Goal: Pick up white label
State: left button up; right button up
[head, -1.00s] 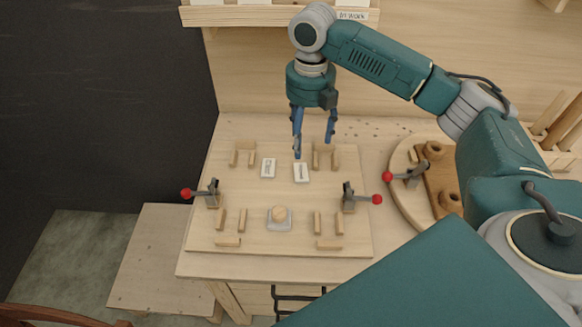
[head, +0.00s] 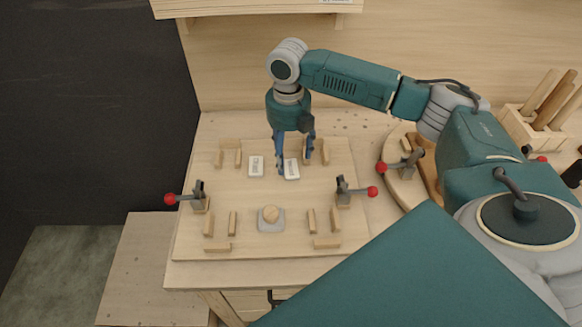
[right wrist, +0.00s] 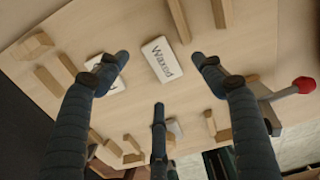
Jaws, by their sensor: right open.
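Two small white labels lie side by side on the wooden board. In the head view the left label (head: 256,167) lies apart from my gripper. The right label (head: 292,174) is just under my right gripper (head: 294,167). In the right wrist view the label reading "Waxed" (right wrist: 162,59) lies between and beyond the open fingers (right wrist: 160,75). The other label (right wrist: 117,86) is partly hidden behind the left finger there. My right gripper is open and empty, pointing down. I cannot tell whether its fingertips touch the board. My left gripper is not in view.
Wooden blocks stand around the board (head: 187,238). Clamps with red knobs (head: 169,199) (head: 372,192) flank it. A round wooden knob on a grey base (head: 271,226) sits near the front. A round wooden fixture (head: 393,153) is on the right. A shelf (head: 250,8) hangs above.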

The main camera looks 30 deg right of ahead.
aim_at(288, 168)
jog(key=shift+a+f+p, duration=0.15)
jog(key=shift+f+p, duration=0.4)
jog(key=shift+f, duration=1.6)
jog(key=shift+w, duration=0.1)
jog(key=c, duration=0.9)
jog(key=shift+c, duration=0.2)
jog(key=shift+r, duration=0.15)
